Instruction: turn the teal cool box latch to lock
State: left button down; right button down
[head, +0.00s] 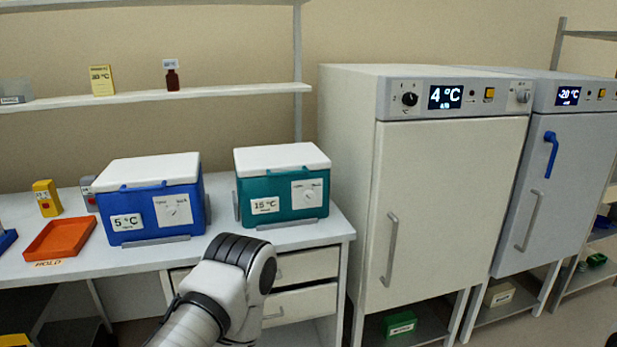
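The teal cool box (283,187) stands on the bench with its white lid shut and a "15 °C" label on its front. Its latch (307,193) is a small knob on a white plate at the right of the front face; the knob's exact angle is too small to tell. One of my arms reaches up from the bottom, in front of the bench and below the boxes. Its gripper cannot be made out, and no other gripper shows clearly.
A blue cool box (190,203) labelled "5 °C" stands left of the teal one. An orange tray (62,238) lies further left. A tall 4 °C cabinet (450,190) stands right of the bench. A shelf (230,92) runs above. Bench drawers (305,267) are below the teal box.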

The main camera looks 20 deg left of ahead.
aim_at(308, 197)
jog(key=i+j+u, duration=0.1)
jog(key=u, duration=0.3)
jog(key=i+u, duration=0.15)
jog(key=u, duration=0.3)
jog(key=i+u, duration=0.1)
jog(key=u, duration=0.3)
jog(key=i+u, duration=0.15)
jog(key=u, duration=0.3)
